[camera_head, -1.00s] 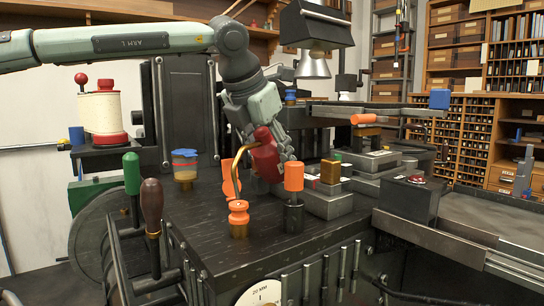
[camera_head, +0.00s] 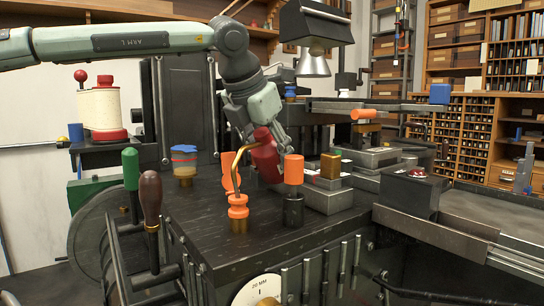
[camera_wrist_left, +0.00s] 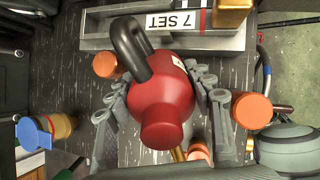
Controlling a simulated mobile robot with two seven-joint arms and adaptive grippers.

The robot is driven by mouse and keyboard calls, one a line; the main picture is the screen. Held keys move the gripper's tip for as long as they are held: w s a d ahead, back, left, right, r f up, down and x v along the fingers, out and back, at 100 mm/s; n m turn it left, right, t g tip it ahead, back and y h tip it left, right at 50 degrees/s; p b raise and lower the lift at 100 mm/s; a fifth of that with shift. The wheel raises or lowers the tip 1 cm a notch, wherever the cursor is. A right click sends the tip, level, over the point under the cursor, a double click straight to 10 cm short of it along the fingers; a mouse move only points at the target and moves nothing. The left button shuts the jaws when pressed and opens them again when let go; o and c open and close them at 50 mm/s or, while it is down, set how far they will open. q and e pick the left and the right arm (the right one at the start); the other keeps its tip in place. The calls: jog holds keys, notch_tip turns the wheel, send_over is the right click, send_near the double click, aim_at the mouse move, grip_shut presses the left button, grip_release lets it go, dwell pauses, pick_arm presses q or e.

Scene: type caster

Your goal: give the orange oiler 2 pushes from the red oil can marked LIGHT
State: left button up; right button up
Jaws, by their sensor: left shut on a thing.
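A red oil can (camera_head: 266,158) is held tilted in my left gripper (camera_head: 278,150). Its curved brass spout (camera_head: 237,156) arches to the left and runs down toward a small orange oiler (camera_head: 238,212) on a brass stem. Whether the tip touches the oiler I cannot tell. In the left wrist view the can (camera_wrist_left: 162,98) sits between the fingers (camera_wrist_left: 165,100), with a black loop handle and a white label whose text is unreadable. An orange piece, probably the oiler (camera_wrist_left: 199,152), shows partly behind the can's lower right. My right gripper is out of view.
An orange cap on a dark post (camera_head: 293,170) stands close right of the can. Another orange piece (camera_head: 229,172) stands behind the spout. A blue-topped amber cup (camera_head: 184,166) is at left. The black top's front (camera_head: 250,248) is clear.

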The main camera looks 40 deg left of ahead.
pick_arm(q)
jog(key=shift+f, duration=0.3)
jog(key=shift+r, duration=0.2)
jog(key=shift+r+p, duration=0.6)
jog(key=shift+r, duration=0.4)
jog(key=shift+f, duration=0.15)
jog(key=shift+f+b, duration=0.25)
jog(key=shift+b, duration=0.2)
jog(key=shift+f+b, duration=0.7)
jog(key=shift+f, duration=0.1)
jog(key=shift+r, duration=0.1)
jog(key=shift+r+p, duration=0.75)
jog(key=shift+r, duration=0.3)
